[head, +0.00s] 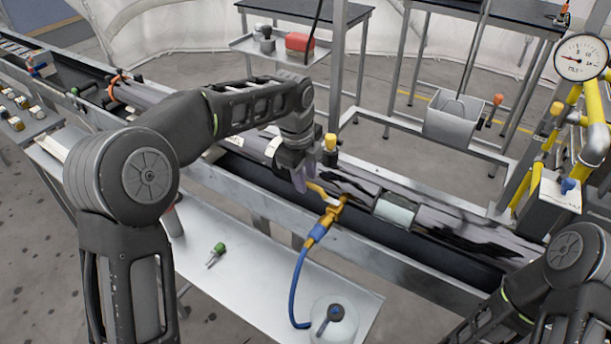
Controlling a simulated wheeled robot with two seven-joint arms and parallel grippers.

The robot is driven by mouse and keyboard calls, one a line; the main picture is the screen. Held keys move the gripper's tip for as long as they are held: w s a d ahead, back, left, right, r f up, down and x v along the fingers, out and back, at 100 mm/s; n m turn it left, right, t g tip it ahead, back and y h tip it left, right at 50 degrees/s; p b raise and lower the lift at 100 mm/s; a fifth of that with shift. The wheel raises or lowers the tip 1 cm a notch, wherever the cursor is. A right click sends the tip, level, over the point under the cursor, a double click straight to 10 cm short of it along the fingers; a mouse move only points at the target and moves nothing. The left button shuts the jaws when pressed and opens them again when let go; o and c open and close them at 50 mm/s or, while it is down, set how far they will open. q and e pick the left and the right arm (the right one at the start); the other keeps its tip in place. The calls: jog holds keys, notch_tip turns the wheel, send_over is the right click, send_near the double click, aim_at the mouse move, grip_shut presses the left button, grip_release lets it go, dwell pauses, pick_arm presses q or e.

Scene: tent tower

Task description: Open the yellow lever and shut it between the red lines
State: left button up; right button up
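A yellow lever (319,189) shows beside the fingertips of my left gripper (303,182), at the near side of the long dark pipe. It sits by a brass-yellow fitting (332,215) that joins a blue hose (298,275). The fingers point down and are very close to the lever's left end; I cannot tell whether they touch it or how far apart they are. A round pressure gauge (580,58) stands at the top right on yellow pipes; its red marks are too small to read. Of my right arm only links show at the lower right; its gripper is out of view.
The dark pipe (400,187) runs diagonally along a metal rail. A yellow-topped post (330,145) rises just right of my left wrist. A metal shelf (245,290) below holds a green-headed piece (217,252) and a clear round container (333,320). A grey bin (455,117) stands behind.

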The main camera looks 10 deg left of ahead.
pick_arm(q)
jog(key=shift+r, duration=0.1)
jog(key=r, duration=0.2)
jog(key=s+r, duration=0.1)
jog(key=r, duration=0.2)
jog(key=r+b, duration=0.1)
jog(key=r, duration=0.1)
jog(key=shift+s+a+r, duration=0.25)
dwell(0.4)
